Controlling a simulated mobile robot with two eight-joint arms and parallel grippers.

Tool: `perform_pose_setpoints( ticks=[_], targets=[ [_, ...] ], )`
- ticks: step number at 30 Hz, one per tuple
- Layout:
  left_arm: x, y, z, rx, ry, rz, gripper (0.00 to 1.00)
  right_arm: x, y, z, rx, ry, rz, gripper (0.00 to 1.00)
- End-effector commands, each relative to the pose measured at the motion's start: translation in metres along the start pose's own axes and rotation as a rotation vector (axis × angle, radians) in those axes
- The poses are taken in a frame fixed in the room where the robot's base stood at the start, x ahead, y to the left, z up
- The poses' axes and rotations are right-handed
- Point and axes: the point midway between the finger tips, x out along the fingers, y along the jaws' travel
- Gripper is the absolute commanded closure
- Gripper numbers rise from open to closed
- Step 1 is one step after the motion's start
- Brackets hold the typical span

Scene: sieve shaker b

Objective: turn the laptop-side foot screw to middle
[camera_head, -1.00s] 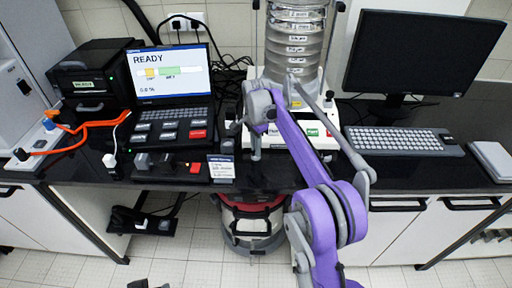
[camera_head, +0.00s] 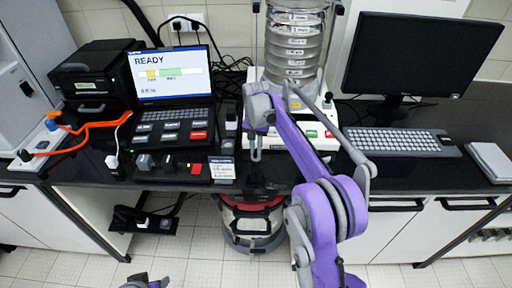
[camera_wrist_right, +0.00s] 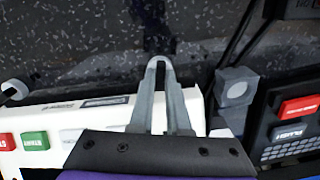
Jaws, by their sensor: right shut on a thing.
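The white sieve shaker base (camera_head: 320,134) stands on the black bench, right of the laptop (camera_head: 171,84). My right gripper (camera_head: 255,150) is at the base's front left corner, on the laptop side. In the right wrist view its grey fingers (camera_wrist_right: 159,66) point down past the end of the white base (camera_wrist_right: 40,120) and are shut. The foot screw between them is hidden by the fingers, so its setting cannot be read. Part of my left arm (camera_head: 146,281) shows at the bottom edge of the head view; its fingers cannot be made out.
The sieve stack (camera_head: 293,45) rises above the base. A small grey block with a round face (camera_wrist_right: 237,88) stands close beside my fingers in the right wrist view. A label card (camera_head: 222,169) lies near the front edge. The keyboard (camera_head: 402,142) and monitor (camera_head: 420,52) are on the right.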

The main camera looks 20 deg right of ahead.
Motion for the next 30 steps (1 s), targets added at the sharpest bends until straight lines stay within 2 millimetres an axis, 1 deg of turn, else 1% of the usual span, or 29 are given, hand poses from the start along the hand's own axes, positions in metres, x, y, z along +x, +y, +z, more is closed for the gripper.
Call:
perform_pose_setpoints(
  ticks=[6, 12, 29, 30],
  targets=[
    [-0.0024, 0.0, -0.0025, 0.0, 0.002, 0.0, 0.5, -0.0004, -0.0001, 0.0001, -0.13, -0.001, 0.0, 1.0],
    [-0.0033, 0.0, -0.0034, 0.0, 0.003, 0.0, 0.5, 0.0, 0.0, 0.0002, -0.198, -0.001, 0.0, 1.0],
    [-0.0035, 0.0, -0.0036, 0.0, 0.003, 0.0, 0.5, 0.0003, 0.0, 0.0002, -0.228, -0.001, 0.0, 1.0],
    [-0.0035, 0.0, -0.0036, 0.0, 0.003, 0.0, 0.5, 0.0003, 0.0, 0.0002, -0.228, -0.001, 0.0, 0.82]
  ],
)
